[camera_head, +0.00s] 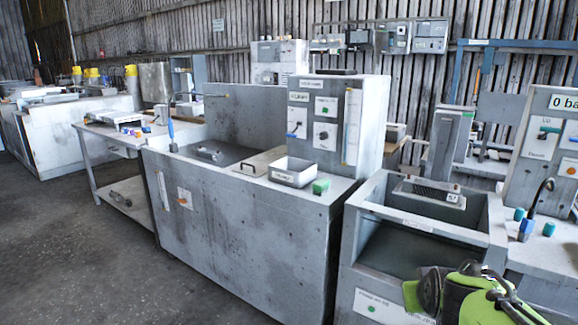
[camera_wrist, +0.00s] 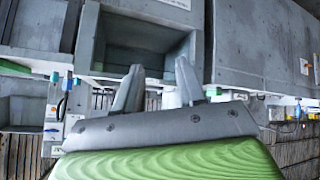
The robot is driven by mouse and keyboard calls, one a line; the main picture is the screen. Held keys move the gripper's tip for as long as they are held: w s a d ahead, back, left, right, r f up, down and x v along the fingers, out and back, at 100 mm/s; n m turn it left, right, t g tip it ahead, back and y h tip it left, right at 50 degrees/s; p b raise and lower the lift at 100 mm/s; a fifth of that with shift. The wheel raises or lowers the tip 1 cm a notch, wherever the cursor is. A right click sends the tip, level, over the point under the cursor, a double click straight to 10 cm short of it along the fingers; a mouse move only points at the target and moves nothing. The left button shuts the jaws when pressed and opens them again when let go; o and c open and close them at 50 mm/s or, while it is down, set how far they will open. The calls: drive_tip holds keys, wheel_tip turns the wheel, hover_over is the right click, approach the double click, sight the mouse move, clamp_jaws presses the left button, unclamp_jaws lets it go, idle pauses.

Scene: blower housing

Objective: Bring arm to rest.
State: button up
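My gripper (camera_wrist: 157,84) shows in the wrist view with its two grey fingers spread apart. I see nothing held between them. Its dark grey body and green casing fill the lower middle of that view. Behind the fingers is a grey cabinet with a dark open recess (camera_wrist: 134,42), apart from the fingers as far as I can tell. In the head view my green and black arm (camera_head: 480,296) is at the lower right, in front of a grey open basin unit (camera_head: 428,222). I cannot make out the fingers there.
Bare floor (camera_head: 90,270) lies open at the lower left.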

drive_tip(key=s+a+g+y, duration=0.1)
drive_tip(key=s+a, duration=0.3)
drive_tip(key=s, duration=0.4)
drive_tip(key=s+a+f+g+y, duration=0.1)
drive_tip(key=s+a, duration=0.2)
drive_tip(key=s, duration=0.5)
drive_tip(key=s+a+g+y, duration=0.1)
drive_tip(key=s+a, duration=0.3)
drive_tip(key=s, duration=0.4)
wheel_tip(320, 180, up, 18)
drive_tip(key=p, duration=1.8)
drive_tip(key=shift+n, duration=0.3)
drive_tip(key=shift+w+f, duration=0.1)
